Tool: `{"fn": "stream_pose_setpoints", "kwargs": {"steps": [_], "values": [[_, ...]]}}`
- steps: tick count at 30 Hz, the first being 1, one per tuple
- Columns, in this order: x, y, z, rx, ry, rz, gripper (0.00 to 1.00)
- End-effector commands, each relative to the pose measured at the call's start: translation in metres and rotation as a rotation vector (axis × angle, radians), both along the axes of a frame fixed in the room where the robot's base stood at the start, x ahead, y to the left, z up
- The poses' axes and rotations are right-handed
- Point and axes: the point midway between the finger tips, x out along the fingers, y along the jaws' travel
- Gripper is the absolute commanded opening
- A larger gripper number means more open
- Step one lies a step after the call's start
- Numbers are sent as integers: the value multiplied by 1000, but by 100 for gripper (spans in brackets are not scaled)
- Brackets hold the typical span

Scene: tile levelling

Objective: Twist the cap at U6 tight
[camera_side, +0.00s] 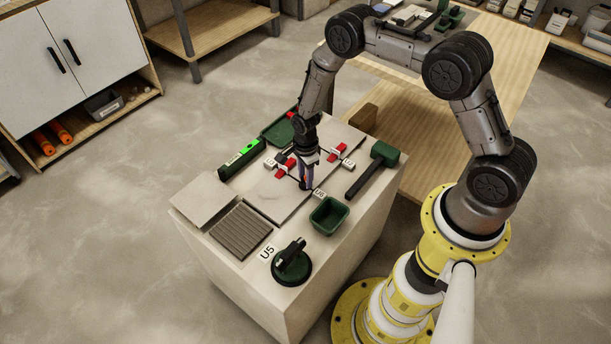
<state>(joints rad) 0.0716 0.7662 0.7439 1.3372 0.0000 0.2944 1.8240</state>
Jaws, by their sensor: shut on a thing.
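My gripper (305,184) points straight down at the tile joint beside a small white label (320,194), which seems to read U6. Its fingers are closed on the cap there. The cap is almost wholly hidden by the fingers, and its turn or tightness cannot be told. Two red caps, one to the upper left (285,166) and one to the upper right (338,152), stand at other joints with small white labels beside them. Light grey tiles (277,198) lie under and around my gripper.
The mallet and bin are close right of my gripper.

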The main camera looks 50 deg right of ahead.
Motion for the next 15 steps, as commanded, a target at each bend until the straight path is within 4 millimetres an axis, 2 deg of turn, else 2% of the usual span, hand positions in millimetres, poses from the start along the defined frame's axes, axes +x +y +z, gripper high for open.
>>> {"fn": "stream_pose_setpoints", "kwargs": {"steps": [6,15], "values": [[-2,1,-1,0,3,-118,0],[-1,1,-1,0,3,-193,0]]}}
